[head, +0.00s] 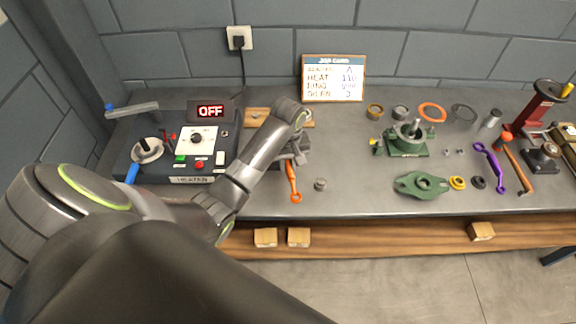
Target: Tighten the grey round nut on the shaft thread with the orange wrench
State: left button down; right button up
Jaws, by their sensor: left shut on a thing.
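My left gripper (298,156) is over the bench left of centre and is shut on the orange wrench (291,178). The wrench's handle points toward the bench's front edge; its other end is hidden by the gripper. A small grey round part (320,184), which looks like the nut, lies on the bench just right of the wrench. A grey shaft (414,127) stands upright in the green casing half (407,148) further right. Its thread is too small to make out. My right gripper is not in view.
The heater (187,135) on the left reads OFF. A green casing cover (422,185), rings, a purple wrench (489,165), an orange-handled tool (517,167) and a red press (541,105) are on the right. The bench between grey part and casing is clear. A job card (333,79) stands behind.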

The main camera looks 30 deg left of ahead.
pick_arm(q)
jog(key=shift+r, duration=0.3)
jog(key=shift+r, duration=2)
